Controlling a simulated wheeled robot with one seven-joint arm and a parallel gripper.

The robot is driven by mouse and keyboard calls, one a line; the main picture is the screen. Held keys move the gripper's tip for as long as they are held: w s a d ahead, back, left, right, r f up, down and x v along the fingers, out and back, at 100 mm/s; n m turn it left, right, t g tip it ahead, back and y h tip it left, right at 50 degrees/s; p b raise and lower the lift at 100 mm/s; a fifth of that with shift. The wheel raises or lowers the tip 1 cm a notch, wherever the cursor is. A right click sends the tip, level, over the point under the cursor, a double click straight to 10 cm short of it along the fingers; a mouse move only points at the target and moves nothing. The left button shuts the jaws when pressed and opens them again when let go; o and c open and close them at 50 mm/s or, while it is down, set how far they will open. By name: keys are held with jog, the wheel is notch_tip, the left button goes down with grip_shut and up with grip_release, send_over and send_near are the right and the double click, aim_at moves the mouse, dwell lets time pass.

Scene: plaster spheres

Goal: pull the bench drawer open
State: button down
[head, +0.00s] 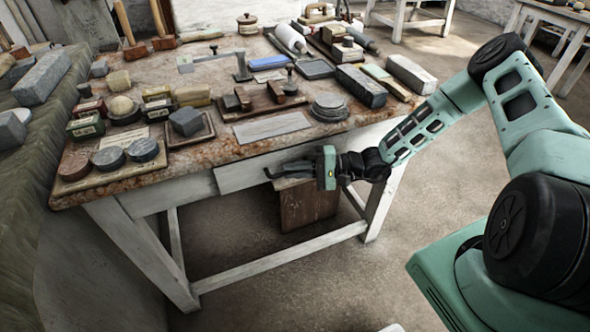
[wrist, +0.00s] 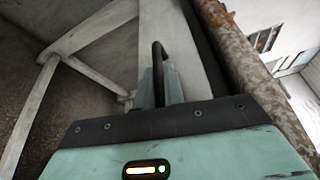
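The bench drawer has a pale, worn front (head: 240,175) under the bench top's front edge. It looks close to flush with the bench frame; I cannot tell whether there is a small gap. Its dark bar handle (head: 268,173) stands out from the front. My gripper (head: 298,168) is at the handle, reaching in from the right. In the wrist view the handle (wrist: 157,60) runs between the two grey fingers (wrist: 158,88), which lie close on both sides of it. The drawer front (wrist: 175,30) shows behind. The exact finger contact is partly hidden.
The stone bench top (head: 225,150) carries many tools, blocks and small boxes. A brown wooden box (head: 308,205) stands under the bench behind my gripper. Bench legs and a low rail (head: 280,258) frame the space below. The floor in front is clear.

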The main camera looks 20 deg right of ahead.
jog(key=s+p, duration=1.1)
jog(key=s, duration=1.4)
jog(key=shift+p, duration=0.4)
jog(key=c, duration=1.5)
grip_release()
jog(key=shift+s+d, duration=0.1)
jog(key=shift+d, duration=0.05)
jog(key=shift+b+v, duration=2)
jog(key=shift+v, duration=6.6)
